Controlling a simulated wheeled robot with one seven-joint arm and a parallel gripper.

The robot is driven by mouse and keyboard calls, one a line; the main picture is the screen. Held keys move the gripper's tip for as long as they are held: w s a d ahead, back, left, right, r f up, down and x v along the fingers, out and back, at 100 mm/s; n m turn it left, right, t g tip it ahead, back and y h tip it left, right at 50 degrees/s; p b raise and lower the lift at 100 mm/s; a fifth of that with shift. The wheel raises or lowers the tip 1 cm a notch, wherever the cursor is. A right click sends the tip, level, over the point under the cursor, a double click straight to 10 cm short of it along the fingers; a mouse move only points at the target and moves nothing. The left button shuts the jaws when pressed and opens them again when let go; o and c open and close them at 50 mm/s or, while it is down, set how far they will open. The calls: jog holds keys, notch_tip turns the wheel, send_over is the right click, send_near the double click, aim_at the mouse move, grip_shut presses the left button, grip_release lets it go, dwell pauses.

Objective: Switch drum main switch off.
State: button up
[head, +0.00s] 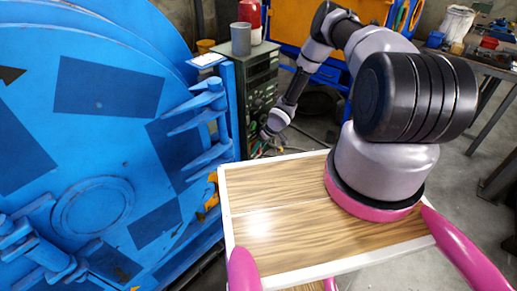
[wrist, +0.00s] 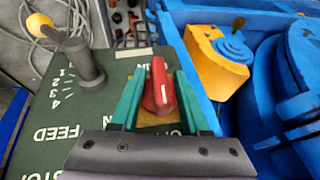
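The main switch is a red handle (wrist: 160,92) on a yellow plate (wrist: 150,118), set in the dark green panel (wrist: 60,130) in the wrist view. My gripper (wrist: 158,74) is over the panel with its two teal fingers apart, one on each side of the red handle. Small gaps show between handle and fingers, so it does not look clamped. The lettering by the switch is partly hidden by the fingers. In the head view my gripper (head: 267,133) is small, beside the dark green cabinet (head: 262,80); the switch cannot be made out there.
A lever (wrist: 90,66) with an orange knob stands left of the switch, by numbers and "FEED". A yellow part (wrist: 215,62) and blue machinery lie close on the right. The large blue drum (head: 80,130) fills the head view's left. A grey cup (head: 241,39) stands on the cabinet.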

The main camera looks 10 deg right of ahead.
grip_shut()
jog(key=shift+s+a+f, duration=0.2)
jog(key=shift+s+a, duration=0.05)
jog(key=shift+s, duration=0.15)
jog(key=shift+w+d+t+h, duration=0.1)
jog(key=shift+d+t+h, duration=0.05)
jog(key=shift+t+h, duration=0.55)
jog(key=shift+w+d+r+h, duration=0.1)
jog(key=shift+h, duration=0.2)
jog(key=shift+o, duration=1.2)
grip_release()
jog(key=shift+w, duration=0.1)
